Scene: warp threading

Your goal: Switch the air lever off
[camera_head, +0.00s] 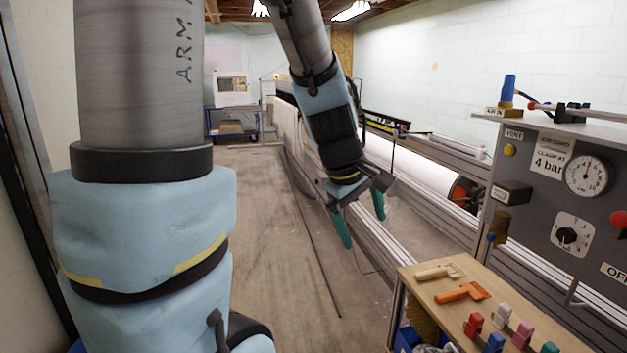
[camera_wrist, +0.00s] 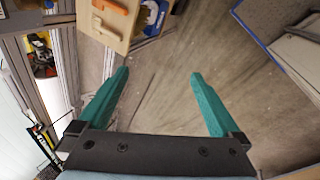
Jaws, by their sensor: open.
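A blue upright handle (camera_head: 508,89) stands on top of the grey control panel (camera_head: 540,190), beside a small tag that seems to read AIR IN; it may be the air lever. A red-tipped lever (camera_head: 540,106) lies along the panel top to its right. An OFF label (camera_head: 614,272) sits low at the panel's right edge, partly cut off. My gripper (camera_head: 361,220) is open and empty, pointing down over the floor, left of the panel and well apart from it. In the wrist view my gripper (camera_wrist: 158,75) has nothing between its teal fingers. No lever shows clearly there.
A wooden-topped cart (camera_head: 420,268) stands before the panel, with wooden and orange tools (camera_head: 462,292) and several coloured clips. The panel carries a gauge (camera_head: 586,176), a dial (camera_head: 570,237) and a red knob (camera_head: 619,218). A long metal frame runs behind my gripper. Floor to the left is clear.

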